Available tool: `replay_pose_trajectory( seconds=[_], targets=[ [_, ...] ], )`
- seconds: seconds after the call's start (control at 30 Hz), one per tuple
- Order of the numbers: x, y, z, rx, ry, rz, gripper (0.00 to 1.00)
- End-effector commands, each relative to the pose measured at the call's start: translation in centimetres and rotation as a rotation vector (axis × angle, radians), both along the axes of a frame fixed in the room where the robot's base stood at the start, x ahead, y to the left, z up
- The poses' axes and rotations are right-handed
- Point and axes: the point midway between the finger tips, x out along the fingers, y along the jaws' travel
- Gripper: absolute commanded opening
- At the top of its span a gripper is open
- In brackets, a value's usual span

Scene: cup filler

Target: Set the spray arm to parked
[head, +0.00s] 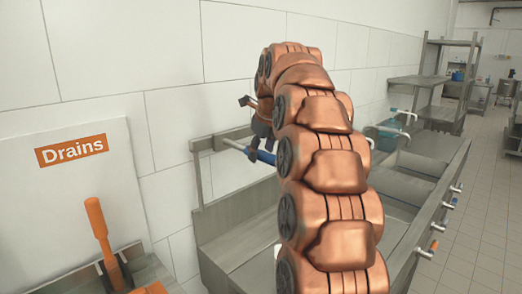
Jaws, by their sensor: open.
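My gripper (250,127) is at the upper middle of the head view, in front of the tiled wall above the sink's back edge. Its jaws are apart, and much of it is hidden behind my copper arm. A pale spout with a blue sleeve (263,156) sticks out from the wall side, beside the lower jaw. I cannot tell whether the jaw touches it. I cannot tell for sure whether this spout is the spray arm, and its far end is hidden by my arm.
A long steel sink (225,235) runs away to the right. More blue-banded spouts (397,112) stand along its back. Several handles (424,254) line its front. An orange lever (97,218) stands left, below a "Drains" sign (72,150). The tiled floor (480,220) is clear at right.

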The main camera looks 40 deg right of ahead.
Motion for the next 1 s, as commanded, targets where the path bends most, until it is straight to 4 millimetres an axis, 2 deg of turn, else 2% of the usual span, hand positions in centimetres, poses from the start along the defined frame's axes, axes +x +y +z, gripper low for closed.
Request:
replay_pose_trajectory(
  seconds=[0.5, 1.0],
  targets=[
    [0.32, -0.09, -0.76, -0.001, -0.001, 0.0, 0.58],
    [0.33, -0.08, -0.77, 0.0, -0.001, 0.0, 0.07]
  ],
)
